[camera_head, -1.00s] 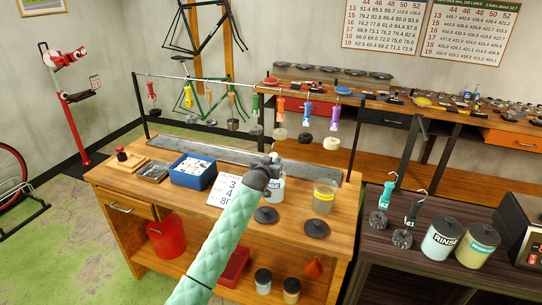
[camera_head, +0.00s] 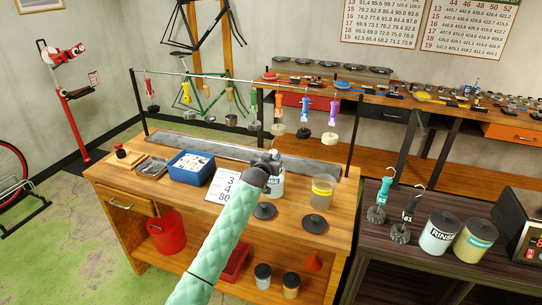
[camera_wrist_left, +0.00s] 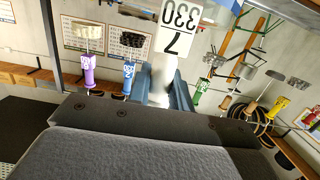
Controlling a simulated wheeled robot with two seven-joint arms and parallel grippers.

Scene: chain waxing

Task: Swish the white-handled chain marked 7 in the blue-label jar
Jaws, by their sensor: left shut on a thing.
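My left gripper (camera_head: 268,166) is above the wooden bench, just over a clear jar with a RINSE label (camera_head: 276,184). In the left wrist view its blue fingers (camera_wrist_left: 167,92) are shut on a white handle (camera_wrist_left: 162,72), with a white tag (camera_wrist_left: 178,28) reading 330 and 7 beyond it. The chain under the handle is not visible; the gripper and arm hide much of the jar and its mouth, so I cannot tell how deep the chain hangs. My right gripper is not in view.
A jar with a yellow label (camera_head: 322,192) stands right of the gripper. Two black lids (camera_head: 314,223) lie in front. A blue bin (camera_head: 191,166) and number card (camera_head: 228,186) are to the left. Coloured-handled chains hang from a rail (camera_head: 240,80) behind.

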